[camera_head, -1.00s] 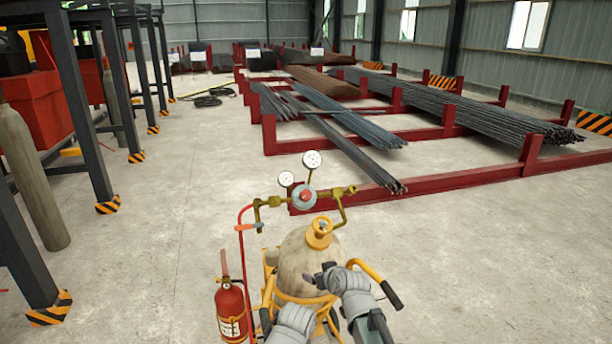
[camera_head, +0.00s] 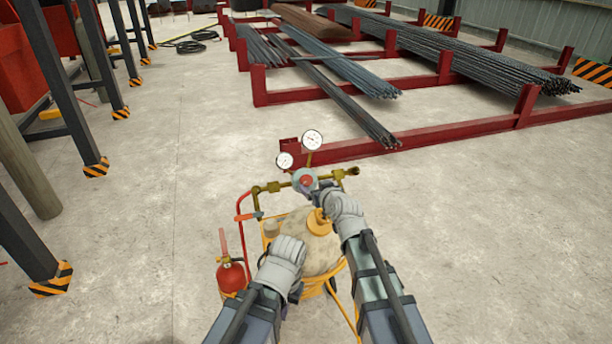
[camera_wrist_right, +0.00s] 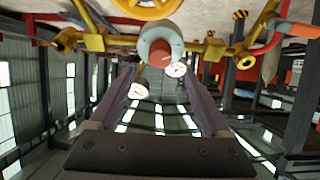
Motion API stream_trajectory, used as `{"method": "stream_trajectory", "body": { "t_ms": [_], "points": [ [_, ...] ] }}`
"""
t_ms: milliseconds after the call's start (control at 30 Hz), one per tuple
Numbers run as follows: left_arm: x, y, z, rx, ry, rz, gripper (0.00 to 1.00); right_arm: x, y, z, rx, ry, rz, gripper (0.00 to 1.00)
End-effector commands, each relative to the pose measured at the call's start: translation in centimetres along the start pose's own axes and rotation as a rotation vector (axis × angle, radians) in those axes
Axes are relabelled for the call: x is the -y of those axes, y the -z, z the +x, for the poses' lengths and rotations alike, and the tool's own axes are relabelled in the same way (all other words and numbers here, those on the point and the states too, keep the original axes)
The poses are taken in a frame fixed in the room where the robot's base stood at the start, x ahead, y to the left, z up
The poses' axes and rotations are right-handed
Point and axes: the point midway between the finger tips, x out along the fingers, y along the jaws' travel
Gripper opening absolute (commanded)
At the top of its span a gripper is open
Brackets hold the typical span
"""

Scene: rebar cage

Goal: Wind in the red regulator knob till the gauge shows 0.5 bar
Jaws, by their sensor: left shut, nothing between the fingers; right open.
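The red regulator knob (camera_head: 307,181) sits at the front of a pale round regulator body on the brass pipework; it also shows in the right wrist view (camera_wrist_right: 160,52). Two white round gauges, a larger one (camera_head: 312,140) and a smaller one (camera_head: 284,160), stand above it; their readings are too small to tell. My right gripper (camera_head: 318,190) is open close to the knob. In the right wrist view its fingers (camera_wrist_right: 160,78) spread on either side below the knob, with nothing between them. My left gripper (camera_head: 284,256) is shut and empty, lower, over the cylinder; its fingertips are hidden.
A tan gas cylinder (camera_head: 290,232) with a yellow top stands in a yellow cart below the regulator. A red fire extinguisher (camera_head: 231,274) and red hose (camera_head: 240,206) are at its left. A red rack (camera_head: 440,136) of rebar lies behind.

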Motion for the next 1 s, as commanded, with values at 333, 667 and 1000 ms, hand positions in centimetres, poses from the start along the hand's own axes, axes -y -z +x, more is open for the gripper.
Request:
{"method": "stream_trajectory", "body": {
  "t_ms": [333, 667, 1000],
  "points": [
    [-0.1, 0.1, 1.2, 0.0, 0.0, -0.001, 0.0, 0.0, -0.2, 2.7, 0.001, 0.001, -0.001, 0.81],
    [-0.3, 0.2, 3.0, -0.001, 0.0, -0.003, 0.0, 0.0, -0.1, 7.5, 0.001, 0.001, -0.001, 0.81],
    [-0.3, 0.2, 3.0, -0.001, 0.0, -0.003, 0.0, 0.0, 0.0, 7.8, 0.001, 0.0, 0.0, 0.8]
  ]
}}
